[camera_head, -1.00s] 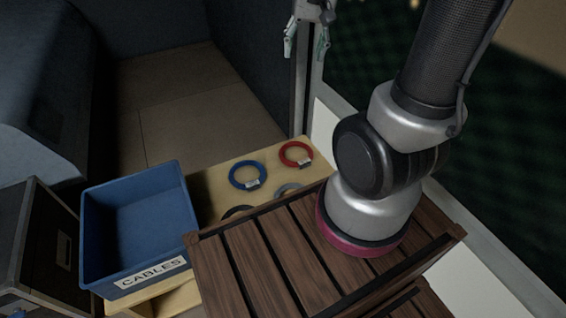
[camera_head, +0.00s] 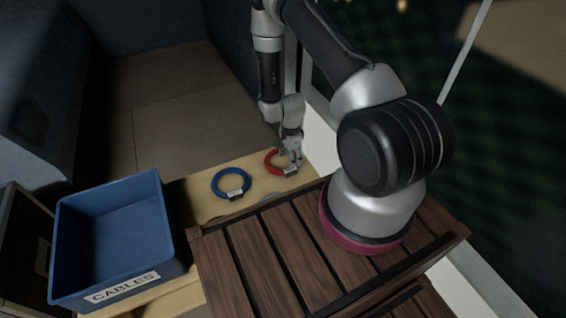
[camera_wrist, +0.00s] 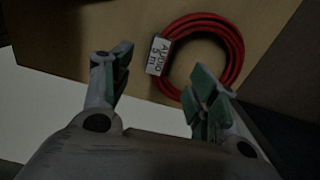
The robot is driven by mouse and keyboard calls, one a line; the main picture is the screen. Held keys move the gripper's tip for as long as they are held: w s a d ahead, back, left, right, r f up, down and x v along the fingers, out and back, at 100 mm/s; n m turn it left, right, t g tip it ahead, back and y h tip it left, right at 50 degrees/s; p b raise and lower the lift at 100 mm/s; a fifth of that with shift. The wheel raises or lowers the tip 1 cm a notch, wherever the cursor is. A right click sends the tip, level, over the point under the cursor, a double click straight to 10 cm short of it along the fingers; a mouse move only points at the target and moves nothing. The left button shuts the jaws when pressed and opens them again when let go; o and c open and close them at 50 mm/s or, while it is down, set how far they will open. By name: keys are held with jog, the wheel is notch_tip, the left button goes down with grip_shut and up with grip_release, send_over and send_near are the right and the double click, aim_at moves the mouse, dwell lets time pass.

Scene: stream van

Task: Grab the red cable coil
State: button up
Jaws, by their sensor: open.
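The red cable coil (camera_head: 272,160) lies on a light wooden surface near its far right corner, with a pale tag on it. In the wrist view the coil (camera_wrist: 236,50) lies past the fingertips, and its tag (camera_wrist: 157,57) reads "AUDIO 5 m". My gripper (camera_head: 291,158) is over the coil's right side in the head view, hiding part of it. In the wrist view my gripper (camera_wrist: 157,78) is open with nothing between its fingers; the right finger overlaps the coil's near edge. I cannot tell whether it touches the coil.
A blue cable coil (camera_head: 231,183) lies left of the red one. A blue bin labelled "CABLES" (camera_head: 122,287) stands at the left. My base's slatted wooden top (camera_head: 265,245) hides part of the surface. A wall and window frame stand close on the right.

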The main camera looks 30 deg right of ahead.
aim_at(287, 173)
notch_tip(287, 173, down, 8)
jog(key=shift+r, duration=0.15)
grip_shut()
dwell(0.4)
jog(key=shift+r, duration=0.15)
